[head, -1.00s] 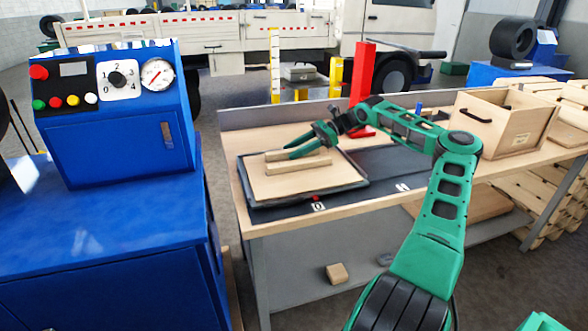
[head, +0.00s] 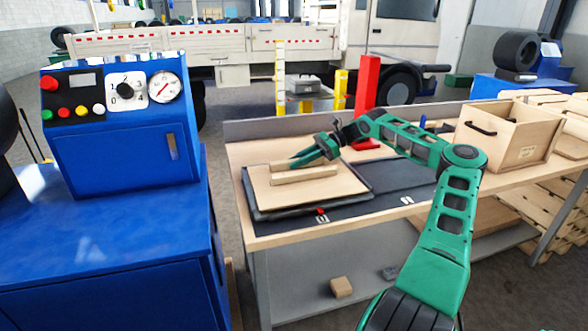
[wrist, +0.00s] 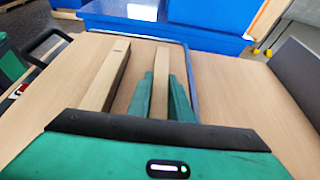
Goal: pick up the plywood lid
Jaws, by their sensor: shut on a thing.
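The plywood lid (head: 330,187) is a pale flat board with wooden battens on top. It lies over a dark shallow tray (head: 262,214) on the left part of the workbench. My gripper (head: 294,162) reaches in from the right above the lid. In the wrist view, its green fingers (wrist: 162,90) are shut on one batten (wrist: 163,56); the other batten (wrist: 110,74) stands free to the left. Any gap between lid and tray is too small to tell.
A blue control cabinet (head: 125,160) stands left of the workbench (head: 232,150). A red post (head: 367,95) rises behind the lid. An open wooden crate (head: 505,140) stands at the bench's right. A dark mat (head: 400,175) lies right of the lid.

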